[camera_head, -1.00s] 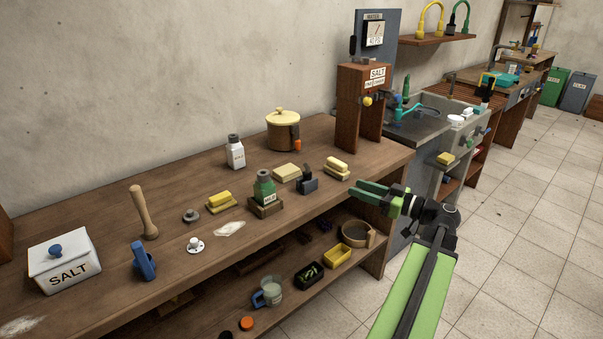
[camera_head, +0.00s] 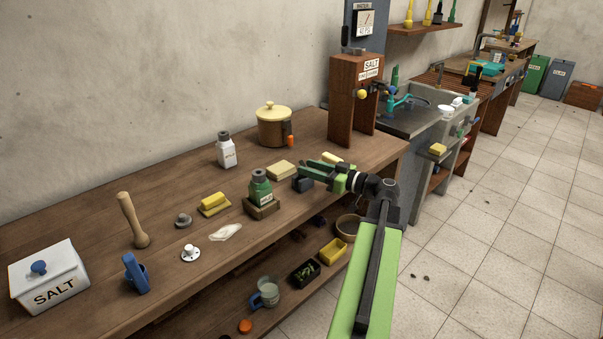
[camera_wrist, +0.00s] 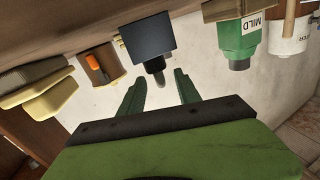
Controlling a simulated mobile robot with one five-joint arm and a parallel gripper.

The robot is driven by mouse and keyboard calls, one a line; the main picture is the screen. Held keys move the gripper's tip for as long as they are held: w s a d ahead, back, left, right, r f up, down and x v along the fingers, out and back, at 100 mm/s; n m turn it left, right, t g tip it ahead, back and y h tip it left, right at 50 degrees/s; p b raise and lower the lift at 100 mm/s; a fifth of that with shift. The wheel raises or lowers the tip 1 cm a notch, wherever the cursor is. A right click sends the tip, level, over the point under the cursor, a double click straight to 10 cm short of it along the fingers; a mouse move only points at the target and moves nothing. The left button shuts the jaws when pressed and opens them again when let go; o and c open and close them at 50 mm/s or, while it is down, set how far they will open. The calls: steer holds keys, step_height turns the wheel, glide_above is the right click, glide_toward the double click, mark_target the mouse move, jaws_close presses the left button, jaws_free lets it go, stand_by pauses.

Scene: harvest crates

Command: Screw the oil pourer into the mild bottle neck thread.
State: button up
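The green bottle (camera_head: 260,190) has a grey neck and stands upright in a wooden block (camera_head: 262,209). Its MILD label reads clearly in the wrist view (camera_wrist: 252,38), where the scene is upside down. A dark block (camera_head: 303,184) stands right of the bottle. In the wrist view a black, spout-like piece (camera_wrist: 155,69), likely the oil pourer, sticks out of this block (camera_wrist: 147,36). My gripper (camera_head: 308,169) is at the block, its green fingers pointing left. In the wrist view my gripper (camera_wrist: 160,80) is open and empty, with the black piece's tip between or just beyond the fingertips.
A yellow block (camera_head: 281,170) and a lidded brown pot (camera_head: 274,127) stand behind. A white bottle (camera_head: 227,150) stands further left. A wooden dispenser labelled SALT (camera_head: 355,100) is at the back right. A white spill (camera_head: 225,232) lies left of the bottle's block.

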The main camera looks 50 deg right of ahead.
mark_target(300, 164)
steer(key=x, duration=0.6)
steer(key=shift+w+r, duration=0.1)
steer(key=shift+w, duration=0.15)
jaws_close()
